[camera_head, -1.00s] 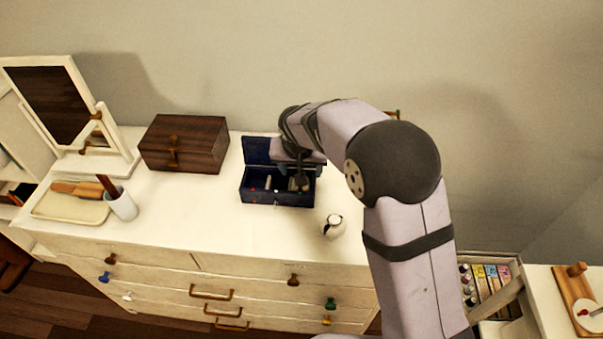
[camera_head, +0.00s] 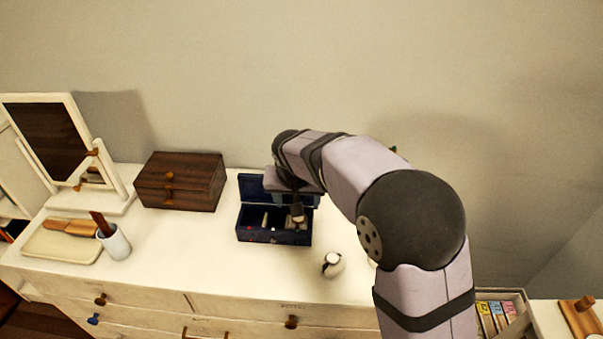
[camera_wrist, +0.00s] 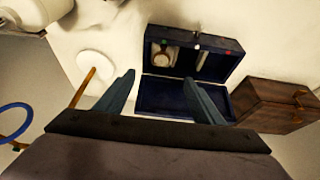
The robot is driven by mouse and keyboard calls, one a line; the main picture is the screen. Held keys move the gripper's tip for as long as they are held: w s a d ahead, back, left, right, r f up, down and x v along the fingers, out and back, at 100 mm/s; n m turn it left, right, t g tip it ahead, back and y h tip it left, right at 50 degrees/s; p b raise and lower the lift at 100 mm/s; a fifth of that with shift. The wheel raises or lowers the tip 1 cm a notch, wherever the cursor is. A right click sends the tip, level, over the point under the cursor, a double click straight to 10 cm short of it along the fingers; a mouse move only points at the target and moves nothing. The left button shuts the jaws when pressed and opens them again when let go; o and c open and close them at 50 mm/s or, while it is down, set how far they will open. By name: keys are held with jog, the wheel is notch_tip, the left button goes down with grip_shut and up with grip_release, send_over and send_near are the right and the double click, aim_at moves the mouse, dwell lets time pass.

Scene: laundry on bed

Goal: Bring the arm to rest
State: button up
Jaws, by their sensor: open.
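My gripper (camera_head: 297,212) hangs over the open dark blue box (camera_head: 275,238) on the white dresser, its fingers partly hidden by my wrist. In the wrist view my gripper (camera_wrist: 158,78) has its two fingers spread, with nothing between the tips. The blue box (camera_wrist: 228,55) lies beyond the fingers, lid open. A round pale item with a brown part (camera_wrist: 163,55) lies in one compartment and a slim pale item (camera_wrist: 202,60) in another. My arm reaches in from the right, bent at the elbow.
A brown wooden box (camera_head: 182,182) stands left of the blue box. A mirror (camera_head: 50,140), a tray with a brush (camera_head: 65,241) and a white cup (camera_head: 115,243) stand further left. A small white jug (camera_head: 332,264) stands in front, right of the blue box.

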jog(key=s+d+r+g+p, duration=0.2)
jog(key=s+d+r+p, duration=0.2)
jog(key=s+d+p, duration=0.3)
jog(key=s+d+r+g+p, duration=0.2)
jog(key=s+d+r+p, duration=0.2)
jog(key=s+d, duration=0.9)
jog(key=s+p, duration=0.3)
jog(key=s, duration=0.3)
jog(key=shift+s+d+g, duration=0.25)
jog(key=shift+s+g, duration=0.05)
